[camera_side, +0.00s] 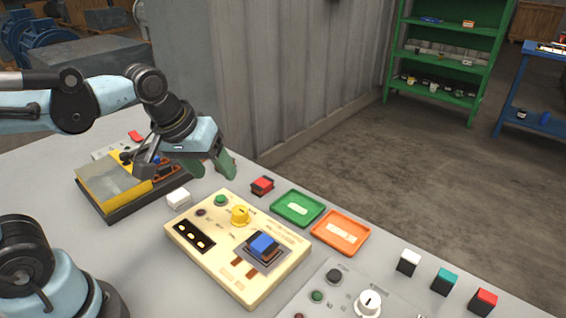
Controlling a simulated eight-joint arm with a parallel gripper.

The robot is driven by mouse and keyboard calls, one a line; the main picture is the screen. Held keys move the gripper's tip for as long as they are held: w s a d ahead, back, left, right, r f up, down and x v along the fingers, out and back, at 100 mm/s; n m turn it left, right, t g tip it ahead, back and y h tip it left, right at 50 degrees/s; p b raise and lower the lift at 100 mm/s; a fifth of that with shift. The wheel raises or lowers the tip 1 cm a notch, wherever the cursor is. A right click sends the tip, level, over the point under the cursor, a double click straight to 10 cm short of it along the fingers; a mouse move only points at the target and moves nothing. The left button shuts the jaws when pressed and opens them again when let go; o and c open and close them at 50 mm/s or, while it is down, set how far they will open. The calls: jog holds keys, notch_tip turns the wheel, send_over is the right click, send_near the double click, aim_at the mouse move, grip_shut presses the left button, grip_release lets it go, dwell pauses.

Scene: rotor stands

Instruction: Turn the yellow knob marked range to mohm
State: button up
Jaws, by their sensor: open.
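The yellow knob (240,214) stands on the upper middle of a cream panel (222,272) on the grey table. Small dark marks sit around the knob, but they are too small to read, so I cannot tell its setting. My gripper (211,172) is open and empty. It hangs above and behind the panel's far left corner, up and left of the knob in the picture, and does not touch it. Its green fingers point down and to the right.
The panel also bears a green button (221,200) and a blue block (263,246). A white block (178,199), a red block (262,186), a green tray (278,217) and an orange tray (318,242) lie around it. Another panel with a white knob (368,303) is at front right.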

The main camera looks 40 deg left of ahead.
aim_at(239, 209)
jog(key=w+d+r+n+g, duration=0.15)
jog(key=w+n+g, duration=0.3)
jog(key=n, duration=0.55)
jog(key=f, duration=1.2)
jog(key=shift+s+d+f, duration=0.1)
jog(key=shift+s+f, duration=0.15)
jog(key=c, duration=1)
jog(key=shift+c, duration=0.2)
